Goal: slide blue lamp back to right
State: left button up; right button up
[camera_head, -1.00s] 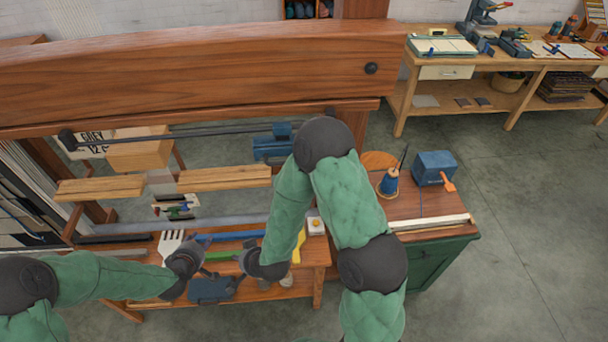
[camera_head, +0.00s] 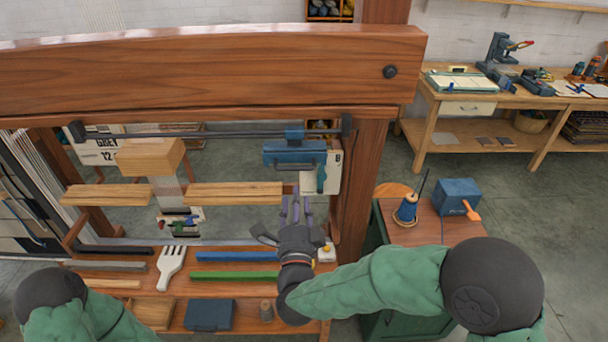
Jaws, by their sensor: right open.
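The blue lamp (camera_head: 294,152) hangs on the dark rail (camera_head: 190,133) under the big wooden beam, near the rail's right end, with a small gap to the black end bracket (camera_head: 346,128). A handle shows along its lower side. My right gripper (camera_head: 296,203) is open, its fingers pointing up just below the lamp in the picture; I cannot tell whether they touch it, and nothing is seen between them. My left arm shows at the lower left, but its gripper is out of view.
A wooden block (camera_head: 150,156) stands left of the lamp. Below lie a white fork-like comb (camera_head: 171,264), a blue bar (camera_head: 237,256) and a green bar (camera_head: 234,275) on the bench shelf. A white card (camera_head: 322,178) is behind the lamp. A thick post (camera_head: 362,185) stands at right.

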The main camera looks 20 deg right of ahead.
aim_at(296, 169)
jog(key=x, duration=1)
jog(key=shift+w, duration=0.25)
grip_shut()
